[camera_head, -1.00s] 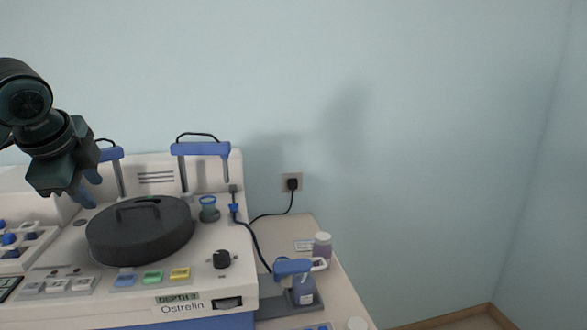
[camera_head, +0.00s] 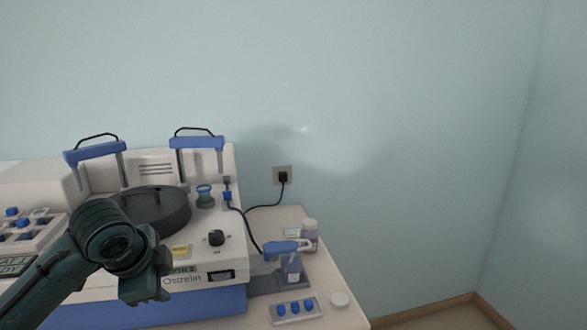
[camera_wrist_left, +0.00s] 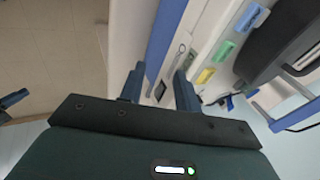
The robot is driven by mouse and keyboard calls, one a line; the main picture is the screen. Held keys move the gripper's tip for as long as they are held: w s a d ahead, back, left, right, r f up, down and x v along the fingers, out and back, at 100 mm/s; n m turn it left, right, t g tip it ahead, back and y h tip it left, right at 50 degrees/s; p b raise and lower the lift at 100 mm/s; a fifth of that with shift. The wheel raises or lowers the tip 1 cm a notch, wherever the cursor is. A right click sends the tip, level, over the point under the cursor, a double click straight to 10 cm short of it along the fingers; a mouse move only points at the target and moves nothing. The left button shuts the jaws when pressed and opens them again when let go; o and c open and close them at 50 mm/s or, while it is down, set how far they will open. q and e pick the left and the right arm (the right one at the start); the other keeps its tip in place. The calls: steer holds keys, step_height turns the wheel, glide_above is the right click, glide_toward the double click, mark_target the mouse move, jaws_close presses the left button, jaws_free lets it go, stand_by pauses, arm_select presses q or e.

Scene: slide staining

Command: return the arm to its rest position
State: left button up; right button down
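My left arm (camera_head: 48,280) comes in from the lower left, in front of the white and blue staining machine (camera_head: 205,292). My left gripper (camera_head: 160,292) hangs low at the machine's front, with its fingers mostly hidden in the head view. In the left wrist view, the two fingers of my left gripper (camera_wrist_left: 157,84) stand apart with nothing between them.
The machine carries a round black lid (camera_head: 165,210) and two blue-topped handles (camera_head: 196,142). Floor lies open to the right.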

arm_select(q)
steer(key=s+d+f+n+g+h, duration=0.1)
steer(key=s+d+f+n, duration=0.2)
steer(key=s+f, duration=0.4)
steer(key=s+d+f+n+h, duration=0.1)
steer(key=s+d+f+n, duration=0.1)
steer(key=s+d+f, duration=0.45)
steer(key=s+a+f+n+g+y, duration=0.1)
steer(key=s+a+f+n, duration=0.25)
steer(key=s, duration=0.25)
steer(key=s+a+f+n+y, duration=0.1)
steer(key=s+a+f+n, duration=0.25)
steer(key=s, duration=0.25)
steer(key=w+d+f+t+h, duration=0.1)
steer(key=w+d+f+t, duration=0.1)
steer(key=f, duration=0.3)
steer(key=w+d+f+t+h, duration=0.1)
steer(key=w+d+f+t, duration=0.1)
steer(key=f, duration=0.4)
steer(key=shift+w+d+t+h, duration=0.35)
steer(key=shift+d+t, duration=0.3)
steer(key=shift+t, duration=0.35)
